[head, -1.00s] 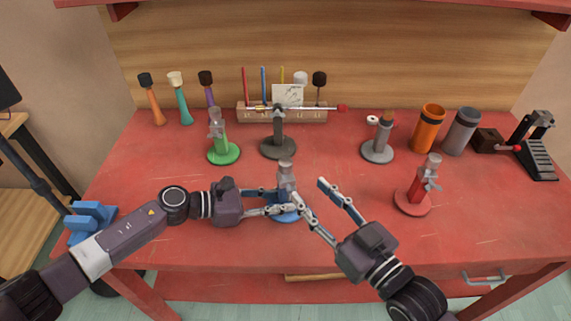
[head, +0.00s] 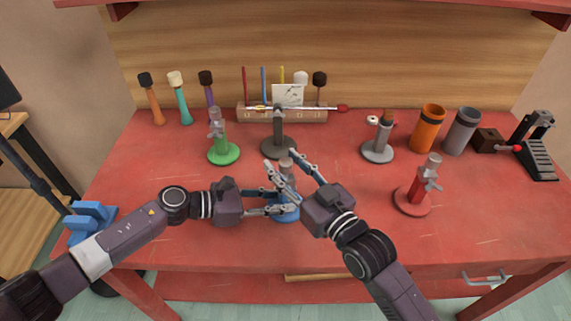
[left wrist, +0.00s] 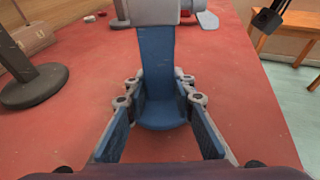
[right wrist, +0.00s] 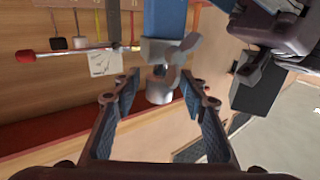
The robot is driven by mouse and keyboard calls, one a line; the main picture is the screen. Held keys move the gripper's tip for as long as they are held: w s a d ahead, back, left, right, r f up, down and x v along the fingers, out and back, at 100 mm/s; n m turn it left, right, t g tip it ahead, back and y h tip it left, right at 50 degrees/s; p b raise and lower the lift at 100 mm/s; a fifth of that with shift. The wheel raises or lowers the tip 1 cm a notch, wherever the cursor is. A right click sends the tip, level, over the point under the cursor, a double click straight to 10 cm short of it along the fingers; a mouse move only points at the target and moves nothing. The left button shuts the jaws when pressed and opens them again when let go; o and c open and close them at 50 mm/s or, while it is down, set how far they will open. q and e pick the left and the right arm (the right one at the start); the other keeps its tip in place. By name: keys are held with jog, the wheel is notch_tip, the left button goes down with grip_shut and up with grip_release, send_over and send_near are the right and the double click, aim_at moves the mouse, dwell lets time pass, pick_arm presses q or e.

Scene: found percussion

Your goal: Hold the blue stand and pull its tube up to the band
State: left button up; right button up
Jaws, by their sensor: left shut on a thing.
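The blue stand (head: 287,214) stands upright near the front middle of the red table. Its blue column and base (left wrist: 162,116) sit between the fingers of my left gripper (head: 279,203), which is shut on the stand low down. The grey collar and knob (right wrist: 175,50) top the column, and the short grey tube (right wrist: 160,91) sticks out of it. My right gripper (head: 281,159) is open at the top of the stand. In the right wrist view its fingers (right wrist: 160,83) are either side of the tube, with gaps showing. I cannot make out a band on the tube.
A green stand (head: 223,154), a dark stand (head: 278,148) and a grey stand (head: 377,152) stand behind. A red stand (head: 412,200) is to the right. Orange (head: 427,130) and grey cups (head: 460,133) stand at back right. The table's front right is clear.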

grip_shut()
notch_tip(320, 180, up, 6)
jog(key=shift+f, duration=0.1)
dwell(0.4)
jog(key=shift+o, duration=0.3)
grip_release()
jog(key=shift+f, duration=0.1)
jog(key=v, duration=1.2)
